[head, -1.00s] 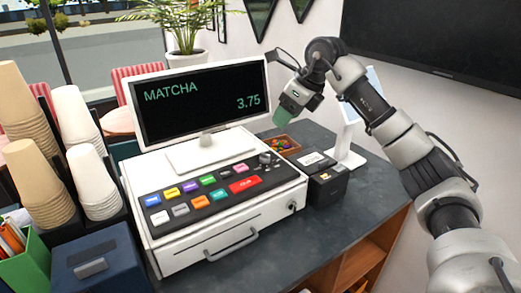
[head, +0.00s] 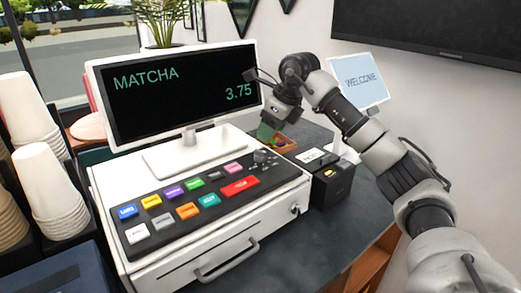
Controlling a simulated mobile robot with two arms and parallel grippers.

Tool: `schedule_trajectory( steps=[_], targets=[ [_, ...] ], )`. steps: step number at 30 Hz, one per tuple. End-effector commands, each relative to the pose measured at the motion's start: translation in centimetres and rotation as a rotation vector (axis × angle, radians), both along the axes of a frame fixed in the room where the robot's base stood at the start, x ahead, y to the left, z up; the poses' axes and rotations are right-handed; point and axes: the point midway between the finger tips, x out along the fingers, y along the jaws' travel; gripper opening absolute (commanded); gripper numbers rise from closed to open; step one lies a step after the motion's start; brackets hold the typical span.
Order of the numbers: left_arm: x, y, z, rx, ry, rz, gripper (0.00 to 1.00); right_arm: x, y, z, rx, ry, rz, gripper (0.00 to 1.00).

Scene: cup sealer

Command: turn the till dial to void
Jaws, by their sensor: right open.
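The till (head: 215,240) is a white register with a black key panel of coloured keys. Its dial (head: 264,157) is a small grey knob at the panel's back right corner; its setting is too small to read. The till's screen (head: 172,92) reads MATCHA 3.75. My right gripper (head: 266,132) hangs above and behind the dial, beside the screen's lower right edge, with greenish fingertips pointing down. It is open and apart from the dial. My left gripper is not in view.
A small tray of colourful items (head: 283,145) sits just behind the dial. A black card box (head: 331,183) stands right of the till, with a WELCOME sign (head: 359,80) behind it. Cup stacks (head: 48,190) stand at the left. Dark counter (head: 378,203) is free at the right.

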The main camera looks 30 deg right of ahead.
Motion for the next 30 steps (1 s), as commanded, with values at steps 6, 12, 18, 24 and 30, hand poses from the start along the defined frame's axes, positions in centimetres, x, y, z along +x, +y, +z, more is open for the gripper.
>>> schedule_trajectory(
  steps=[6, 12, 18, 24, 30],
  targets=[
    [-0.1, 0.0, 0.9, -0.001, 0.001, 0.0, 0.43, 1.4, 0.8, -3.9, 0.001, 0.004, 0.0, 0.59],
    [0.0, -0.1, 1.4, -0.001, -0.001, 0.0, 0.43, 2.3, 1.2, -6.2, 0.001, 0.003, 0.001, 0.59],
    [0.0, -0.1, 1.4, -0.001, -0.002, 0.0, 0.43, 2.6, 1.3, -7.0, 0.0, 0.0, 0.0, 0.59],
    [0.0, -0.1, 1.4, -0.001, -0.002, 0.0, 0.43, 2.6, 1.3, -7.0, 0.0, 0.0, 0.0, 0.59],
    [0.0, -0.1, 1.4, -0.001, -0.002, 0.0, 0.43, 2.6, 1.3, -7.0, 0.0, 0.0, 0.0, 0.29]
  ],
)
